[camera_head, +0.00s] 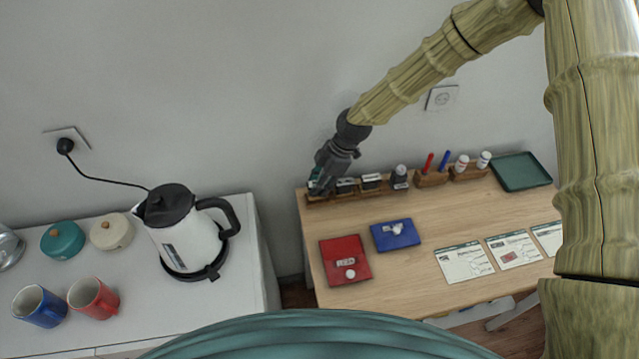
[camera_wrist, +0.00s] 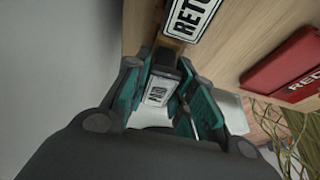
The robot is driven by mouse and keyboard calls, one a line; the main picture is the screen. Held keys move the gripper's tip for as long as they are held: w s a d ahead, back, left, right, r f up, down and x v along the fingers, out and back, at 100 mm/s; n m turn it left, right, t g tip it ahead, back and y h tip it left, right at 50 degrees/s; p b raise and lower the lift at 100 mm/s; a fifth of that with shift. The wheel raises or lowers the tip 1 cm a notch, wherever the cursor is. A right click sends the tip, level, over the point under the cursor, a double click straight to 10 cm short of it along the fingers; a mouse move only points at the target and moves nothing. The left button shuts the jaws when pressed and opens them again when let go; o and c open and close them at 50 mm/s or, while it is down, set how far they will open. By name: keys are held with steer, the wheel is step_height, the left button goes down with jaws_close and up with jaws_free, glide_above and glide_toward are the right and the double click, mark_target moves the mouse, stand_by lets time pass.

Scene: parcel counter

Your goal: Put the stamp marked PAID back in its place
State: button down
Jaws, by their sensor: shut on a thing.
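The stamp marked PAID (camera_wrist: 158,92) is between the teal-tipped fingers of my gripper (camera_wrist: 160,98) in the wrist view. Only part of its label reads, as the fingers cover some of it. In the head view my gripper (camera_head: 318,185) is low at the left end of the wooden stamp rack (camera_head: 318,200), at the back left of the desk. Whether the stamp rests in the rack or hangs just above it is hidden. Other stamps (camera_head: 371,181) stand in the rack to the right; the nearest label in the wrist view starts with "RETU" (camera_wrist: 190,15).
A red ink pad (camera_head: 343,248) and a blue ink pad (camera_head: 384,240) lie in front of the rack. Right of it stand a pen holder (camera_head: 432,179), bottles (camera_head: 484,160) and a green tray (camera_head: 521,172). Printed cards (camera_head: 464,263) lie at the front right. A kettle (camera_head: 185,235) stands on the left counter.

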steer(key=shift+f, duration=0.5)
stand_by(0.3)
steer(key=c, duration=1.4)
jaws_free()
steer(key=shift+r, duration=0.1)
steer(key=shift+p+v, duration=1)
steer(key=shift+v, duration=1.55)
